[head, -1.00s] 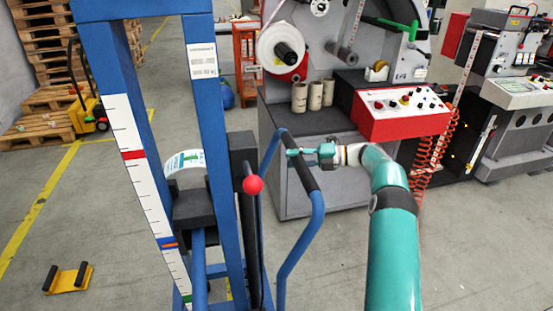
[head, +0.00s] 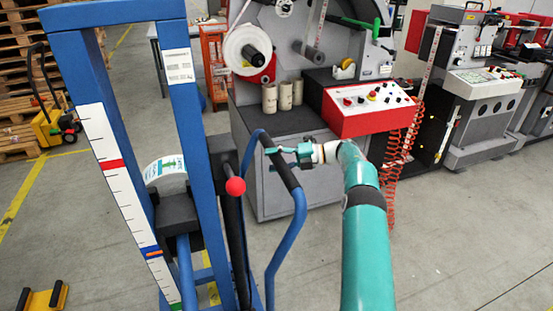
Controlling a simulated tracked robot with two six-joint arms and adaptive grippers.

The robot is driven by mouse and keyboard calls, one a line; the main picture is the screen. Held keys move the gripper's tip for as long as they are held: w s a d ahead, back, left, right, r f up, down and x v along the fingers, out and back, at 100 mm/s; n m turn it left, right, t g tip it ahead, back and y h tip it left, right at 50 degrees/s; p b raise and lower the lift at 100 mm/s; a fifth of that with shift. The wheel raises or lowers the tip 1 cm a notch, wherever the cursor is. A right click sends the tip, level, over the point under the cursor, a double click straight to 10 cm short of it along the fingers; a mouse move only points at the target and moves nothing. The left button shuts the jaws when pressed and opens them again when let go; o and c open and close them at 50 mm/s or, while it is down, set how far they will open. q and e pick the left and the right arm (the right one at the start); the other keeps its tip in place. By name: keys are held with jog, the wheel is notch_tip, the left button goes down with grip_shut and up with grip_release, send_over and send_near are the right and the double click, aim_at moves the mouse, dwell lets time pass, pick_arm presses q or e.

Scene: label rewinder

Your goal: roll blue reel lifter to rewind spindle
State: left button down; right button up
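The blue reel lifter (head: 183,130) stands upright at the left, close to me. It carries a white reel with a green and blue label (head: 165,170), partly hidden by the posts. My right gripper (head: 276,152) is at the black grip of the lifter's curved handle (head: 289,178), with its fingers around the bar, and appears shut on it. The rewinder (head: 285,150) stands beyond the lifter. A bare grey spindle (head: 310,52) sticks out of its face, right of a mounted white roll (head: 240,50). I cannot tell which is the rewind spindle. My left gripper is out of view.
A red control panel (head: 370,108) and several cardboard cores (head: 284,96) are on the rewinder. A yellow pallet truck (head: 50,125) and wooden pallets (head: 22,70) stand at the left back. Floor right of my arm is clear.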

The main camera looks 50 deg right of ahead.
jog(key=shift+d+r, duration=0.15)
jog(key=shift+s+d, duration=0.15)
jog(key=shift+s, duration=0.05)
jog(key=v, duration=0.6)
jog(key=shift+s+d, duration=0.15)
jog(key=shift+s, duration=0.2)
